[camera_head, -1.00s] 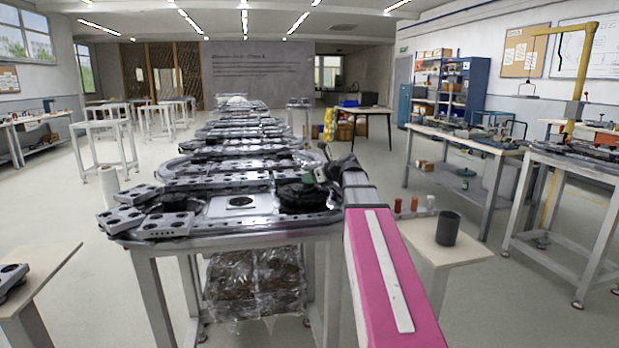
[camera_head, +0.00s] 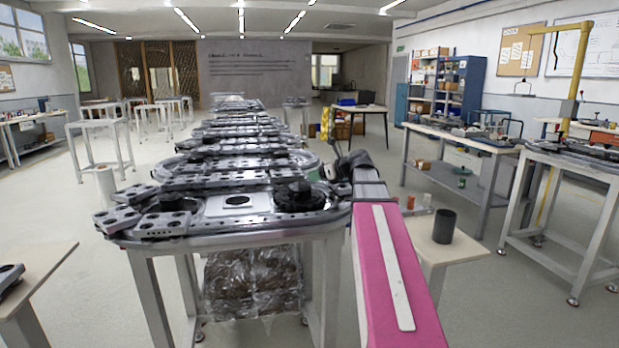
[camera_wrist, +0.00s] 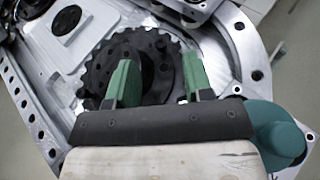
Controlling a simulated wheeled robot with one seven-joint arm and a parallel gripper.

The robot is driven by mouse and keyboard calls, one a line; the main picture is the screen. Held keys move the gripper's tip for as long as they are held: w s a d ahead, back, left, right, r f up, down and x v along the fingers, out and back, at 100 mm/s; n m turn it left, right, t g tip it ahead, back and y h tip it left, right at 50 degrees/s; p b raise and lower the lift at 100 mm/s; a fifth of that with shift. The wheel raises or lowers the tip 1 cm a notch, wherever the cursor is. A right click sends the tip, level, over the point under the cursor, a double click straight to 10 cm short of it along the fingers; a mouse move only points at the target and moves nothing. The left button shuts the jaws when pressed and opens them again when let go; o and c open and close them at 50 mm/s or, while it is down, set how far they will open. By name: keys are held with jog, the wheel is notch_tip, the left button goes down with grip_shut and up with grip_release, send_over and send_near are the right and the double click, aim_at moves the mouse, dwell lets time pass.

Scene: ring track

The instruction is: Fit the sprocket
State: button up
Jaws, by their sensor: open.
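In the wrist view a dark toothed sprocket (camera_wrist: 98,72) lies flat on the metal track plate, with several holes around its middle. My gripper (camera_wrist: 158,80) is open over it; its two green fingers stand apart, the left one over the sprocket's face and the right one near its right edge. Nothing shows between the fingers as held. In the head view the sprocket (camera_head: 298,196) is a dark disc at the right end of the near track. I cannot tell whether the fingers touch it. My pink arm hides part of the track's right side.
The ring track (camera_head: 240,228) stands on a metal frame, with dark-holed blocks (camera_head: 163,225) at its left end. A small side table (camera_head: 445,250) at the right holds a dark cup (camera_head: 444,226). More benches stand at the right.

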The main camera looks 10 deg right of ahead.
jog(key=shift+v, duration=2.7)
jog(key=shift+w, duration=0.2)
jog(key=shift+s, duration=0.1)
